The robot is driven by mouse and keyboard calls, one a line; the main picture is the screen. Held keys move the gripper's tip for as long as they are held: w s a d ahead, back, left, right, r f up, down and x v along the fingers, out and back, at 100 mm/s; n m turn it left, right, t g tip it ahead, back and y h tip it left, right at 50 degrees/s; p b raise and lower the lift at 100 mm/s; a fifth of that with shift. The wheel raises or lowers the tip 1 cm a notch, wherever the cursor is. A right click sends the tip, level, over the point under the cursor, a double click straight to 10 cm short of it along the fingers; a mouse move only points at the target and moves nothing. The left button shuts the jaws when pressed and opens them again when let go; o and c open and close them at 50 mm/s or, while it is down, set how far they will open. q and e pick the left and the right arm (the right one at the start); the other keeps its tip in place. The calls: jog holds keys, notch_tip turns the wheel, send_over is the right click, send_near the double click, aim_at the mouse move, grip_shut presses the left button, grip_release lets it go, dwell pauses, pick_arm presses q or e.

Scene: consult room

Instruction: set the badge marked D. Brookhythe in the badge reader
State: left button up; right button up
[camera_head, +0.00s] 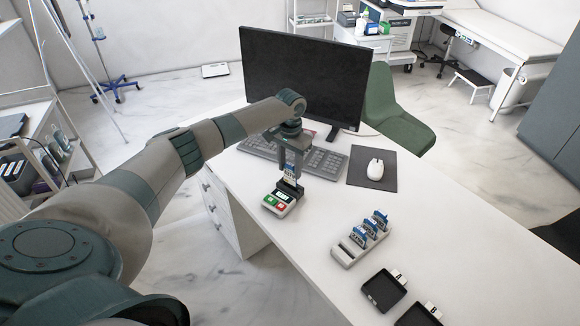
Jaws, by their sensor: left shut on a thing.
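My left gripper (292,158) points down over the desk and is shut on a badge (290,174), a small pale card held upright. The badge is at the black upright part of the badge reader (280,203), which has a light base with green and red keys. I cannot tell whether the badge's lower edge is inside the slot. The name on the badge is too small to read. A light badge rack (344,256) with several blue-and-white badges (370,230) stands to the right. My right gripper is not in view.
A monitor (300,75), a keyboard (320,160) and a white mouse (375,169) on a dark mat stand behind the reader. Two black trays (384,291) with white tabs lie at the front right. The desk (455,245) is clear to the right of the rack.

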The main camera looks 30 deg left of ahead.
aim_at(290, 184)
pick_arm(q)
jog(key=shift+f+p, duration=0.15)
jog(key=shift+p, duration=0.15)
dwell(0.7)
jog(key=shift+f, duration=0.35)
jog(key=shift+f, duration=0.2)
dwell(0.4)
jog(key=shift+f, duration=0.7)
jog(key=shift+f, duration=0.35)
dwell(0.8)
jog(key=shift+f+b, duration=0.4)
jog(key=shift+f, duration=0.05)
dwell(0.4)
